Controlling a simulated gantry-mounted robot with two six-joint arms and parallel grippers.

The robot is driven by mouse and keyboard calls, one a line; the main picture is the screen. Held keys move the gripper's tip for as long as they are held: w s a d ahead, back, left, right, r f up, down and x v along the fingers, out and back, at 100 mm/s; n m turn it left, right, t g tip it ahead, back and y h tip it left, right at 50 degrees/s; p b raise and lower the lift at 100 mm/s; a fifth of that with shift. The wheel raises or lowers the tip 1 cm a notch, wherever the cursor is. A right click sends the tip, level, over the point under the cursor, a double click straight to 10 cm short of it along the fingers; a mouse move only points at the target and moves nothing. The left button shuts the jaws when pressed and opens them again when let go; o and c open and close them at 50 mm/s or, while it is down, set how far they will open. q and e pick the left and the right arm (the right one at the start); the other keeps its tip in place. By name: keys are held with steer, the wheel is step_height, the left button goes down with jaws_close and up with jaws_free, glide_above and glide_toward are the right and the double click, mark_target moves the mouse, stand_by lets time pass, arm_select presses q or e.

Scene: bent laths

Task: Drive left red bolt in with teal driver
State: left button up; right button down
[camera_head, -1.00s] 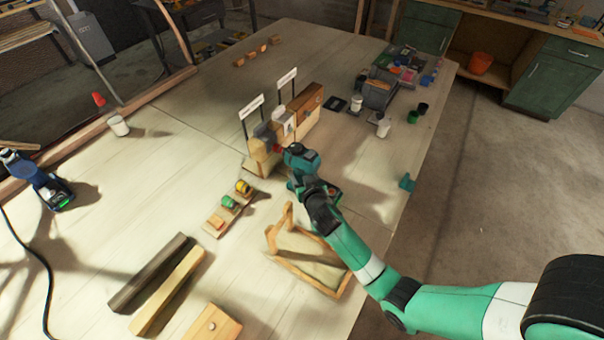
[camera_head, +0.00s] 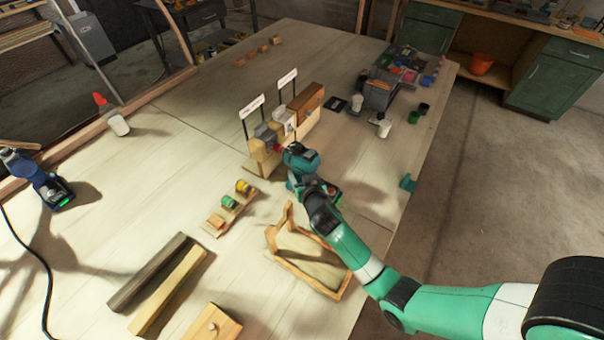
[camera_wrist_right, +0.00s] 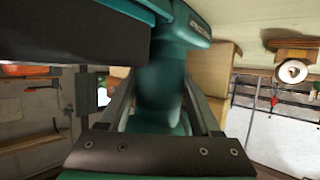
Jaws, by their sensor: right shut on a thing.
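The teal driver (camera_head: 302,160) is upright in my right gripper (camera_head: 308,184), its nose pointing left at the wooden fixture (camera_head: 262,152). A small red bolt (camera_head: 278,148) shows at the driver's nose, on the fixture's near face; whether the tip is seated on it is too small to tell. In the right wrist view, the gripper fingers (camera_wrist_right: 165,100) are closed around the teal driver's handle (camera_wrist_right: 160,85), and its dark body (camera_wrist_right: 80,32) fills the top left. The bolt is hidden there. My left gripper is not in view.
Two white signs on posts (camera_head: 252,106) stand behind the fixture. A rack with green and yellow pieces (camera_head: 228,206), a wooden tray (camera_head: 310,268) and two laths (camera_head: 165,280) lie nearer. A blue tool (camera_head: 40,182) is at left. Bins and cups (camera_head: 384,128) stand at right.

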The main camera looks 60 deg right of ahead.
mark_target(313, 172)
steer(key=shift+r, duration=0.25)
stand_by(0.3)
steer(key=shift+s+p, duration=0.55)
steer(key=shift+s+a+p, duration=0.1)
steer(key=shift+s+p, duration=0.25)
steer(key=shift+s, duration=0.55)
steer(key=shift+r, duration=0.1)
steer(key=shift+r+p, duration=1.8)
steer(key=shift+r, duration=0.2)
